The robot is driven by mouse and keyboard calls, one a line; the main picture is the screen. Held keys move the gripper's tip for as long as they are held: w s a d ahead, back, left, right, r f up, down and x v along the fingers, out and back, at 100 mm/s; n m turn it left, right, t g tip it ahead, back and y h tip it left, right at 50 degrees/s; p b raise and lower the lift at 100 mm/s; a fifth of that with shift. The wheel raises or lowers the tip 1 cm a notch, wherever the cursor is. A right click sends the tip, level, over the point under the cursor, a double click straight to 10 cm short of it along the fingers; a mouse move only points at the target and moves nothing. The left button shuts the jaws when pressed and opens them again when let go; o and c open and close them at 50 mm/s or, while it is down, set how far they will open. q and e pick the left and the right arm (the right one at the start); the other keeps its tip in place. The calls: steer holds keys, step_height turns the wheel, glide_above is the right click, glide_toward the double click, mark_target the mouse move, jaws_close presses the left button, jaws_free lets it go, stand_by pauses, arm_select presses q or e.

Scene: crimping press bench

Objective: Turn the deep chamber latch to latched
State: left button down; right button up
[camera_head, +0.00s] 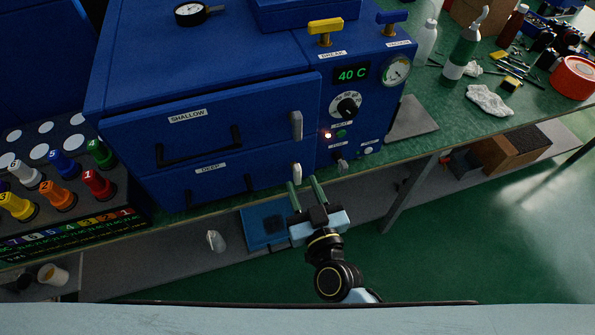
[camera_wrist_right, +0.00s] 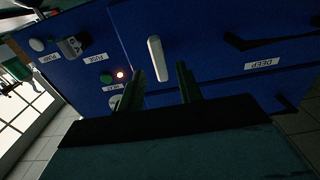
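The deep chamber latch (camera_head: 297,173) is a short pale lever at the right edge of the lower door marked DEEP (camera_head: 208,168). It points roughly up and down along the door edge. It also shows in the right wrist view (camera_wrist_right: 157,58), where the scene is turned over. My right gripper (camera_head: 304,182) is open, its two green fingers pointing at the front of the blue cabinet. In the wrist view the latch appears ahead, between the lines of the fingers (camera_wrist_right: 160,82); I see no contact. My left gripper is not in view.
The shallow chamber latch (camera_head: 296,125) sits just above. A control panel with a dial (camera_head: 348,106), a lit red lamp and knobs is close on the right. Door handles (camera_head: 198,147) stick out on the left.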

mark_target(299, 177)
steer(key=shift+x, duration=2.25)
jaws_close()
